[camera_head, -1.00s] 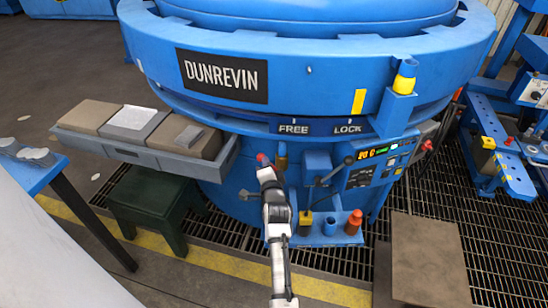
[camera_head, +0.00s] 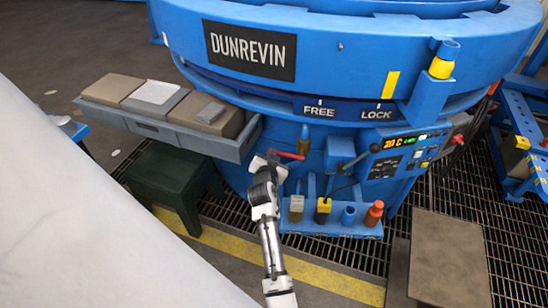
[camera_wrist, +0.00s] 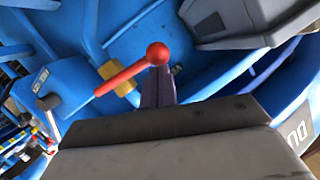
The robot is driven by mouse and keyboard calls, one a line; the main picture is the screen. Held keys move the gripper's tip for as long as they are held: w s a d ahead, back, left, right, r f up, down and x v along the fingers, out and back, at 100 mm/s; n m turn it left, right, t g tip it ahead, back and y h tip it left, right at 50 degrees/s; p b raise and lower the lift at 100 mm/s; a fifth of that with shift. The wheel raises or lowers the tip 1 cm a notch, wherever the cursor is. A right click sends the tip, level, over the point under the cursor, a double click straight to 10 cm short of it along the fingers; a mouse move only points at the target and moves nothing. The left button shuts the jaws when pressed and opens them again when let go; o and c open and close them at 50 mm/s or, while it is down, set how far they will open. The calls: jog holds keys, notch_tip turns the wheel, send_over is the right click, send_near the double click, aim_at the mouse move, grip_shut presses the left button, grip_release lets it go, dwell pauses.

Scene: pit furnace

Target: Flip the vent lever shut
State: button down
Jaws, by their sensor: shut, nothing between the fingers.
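The vent lever appears to be the red rod with a round ball knob (camera_wrist: 157,54) at the middle of the wrist view. It slants from the knob down-left to a brass-coloured fitting (camera_wrist: 122,82). In the head view the red lever (camera_head: 290,155) lies roughly level, low on the blue furnace body, below a brass piece. My gripper (camera_head: 268,159) is at the lever's left, knob end and partly covers it. In the wrist view my gripper's dark fingers (camera_wrist: 158,90) are shut and empty, right by the knob. I cannot tell whether they touch it.
A grey shelf with brown blocks (camera_head: 190,143) juts out left of my gripper. A blue rack (camera_head: 330,228) with several small coloured items stands below right. A black handle (camera_head: 360,158) and a control panel (camera_head: 400,155) are to the right. A dark green stool (camera_head: 165,180) stands lower left.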

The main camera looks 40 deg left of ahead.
jog(key=shift+a+f+n+b, duration=0.1)
jog(key=shift+f+n+b, duration=0.2)
jog(key=shift+f+n, duration=0.1)
dwell(0.3)
